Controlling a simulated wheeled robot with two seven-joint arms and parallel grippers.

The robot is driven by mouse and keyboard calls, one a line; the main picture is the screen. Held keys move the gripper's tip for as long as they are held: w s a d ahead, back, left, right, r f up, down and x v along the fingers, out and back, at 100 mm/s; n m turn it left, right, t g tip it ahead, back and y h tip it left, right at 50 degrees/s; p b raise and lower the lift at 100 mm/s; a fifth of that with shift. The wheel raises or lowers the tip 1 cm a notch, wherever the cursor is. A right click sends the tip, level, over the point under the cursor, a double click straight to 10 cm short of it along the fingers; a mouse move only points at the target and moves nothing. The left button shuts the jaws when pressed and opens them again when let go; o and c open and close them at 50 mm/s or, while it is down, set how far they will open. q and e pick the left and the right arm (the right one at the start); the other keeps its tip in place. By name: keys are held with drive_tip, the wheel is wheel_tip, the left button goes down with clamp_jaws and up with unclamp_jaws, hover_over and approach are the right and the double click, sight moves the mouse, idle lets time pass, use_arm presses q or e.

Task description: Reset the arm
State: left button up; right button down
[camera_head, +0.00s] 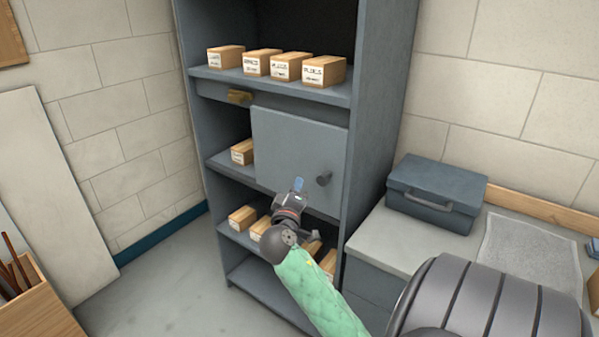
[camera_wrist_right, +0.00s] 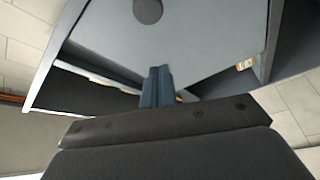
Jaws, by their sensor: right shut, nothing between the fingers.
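My right arm, in a green quilted sleeve, reaches up from the bottom of the head view. My right gripper (camera_head: 298,184) is shut and empty in front of the grey cabinet door (camera_head: 290,140). The door covers part of a middle shelf and has a dark round knob (camera_head: 323,178), just right of the gripper tips. In the right wrist view the closed fingers (camera_wrist_right: 157,86) point toward the door panel (camera_wrist_right: 185,40), with the knob (camera_wrist_right: 148,10) at the top edge. I cannot tell whether the fingertips touch the door. My left gripper is not in view.
The grey shelf unit (camera_head: 375,100) holds several labelled boxes (camera_head: 288,66). A brass-coloured latch (camera_head: 239,96) sits left above the door. To the right, a grey toolbox (camera_head: 435,192) stands on a counter (camera_head: 395,240). A wooden crate (camera_head: 40,305) is at the lower left; the floor between is clear.

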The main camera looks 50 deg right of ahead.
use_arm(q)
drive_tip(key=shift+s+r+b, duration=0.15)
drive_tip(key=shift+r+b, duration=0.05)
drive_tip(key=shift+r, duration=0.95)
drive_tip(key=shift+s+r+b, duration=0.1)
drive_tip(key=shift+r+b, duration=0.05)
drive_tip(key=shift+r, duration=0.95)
use_arm(e)
drive_tip(key=shift+v, duration=1.5)
